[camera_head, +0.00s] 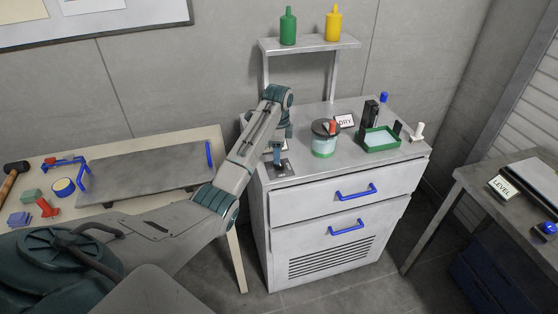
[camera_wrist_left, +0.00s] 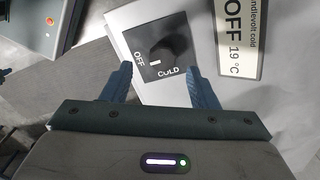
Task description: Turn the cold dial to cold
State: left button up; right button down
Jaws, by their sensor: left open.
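The cold dial is a dark knob (camera_wrist_left: 157,54) on a square black plate, lettered OFF at the left and COLD at the lower right in the left wrist view. A short white mark shows at the knob; I cannot tell for certain which word it points to. My left gripper (camera_wrist_left: 158,76) is open, its blue fingertips on either side of the plate, apart from the knob. In the head view my left gripper (camera_head: 277,157) hangs over the dial's plate (camera_head: 281,169) at the cabinet top's left front corner. My right gripper is out of view.
A sign reading OFF 19 °C (camera_wrist_left: 238,38) lies beside the dial. The grey cabinet (camera_head: 300,210) also bears a clear jar (camera_head: 324,146), a DRY card (camera_head: 345,121) and a green tray (camera_head: 382,147). A shelf (camera_head: 305,44) with two bottles stands behind.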

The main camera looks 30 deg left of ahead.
pick_arm(q)
notch_tip(320, 180, down, 3)
jog(key=shift+w+f+p, duration=0.1)
jog(key=shift+w+p, duration=0.05)
jog(key=shift+p, duration=0.2)
jog(key=shift+f, duration=1.05)
jog(key=c, duration=1)
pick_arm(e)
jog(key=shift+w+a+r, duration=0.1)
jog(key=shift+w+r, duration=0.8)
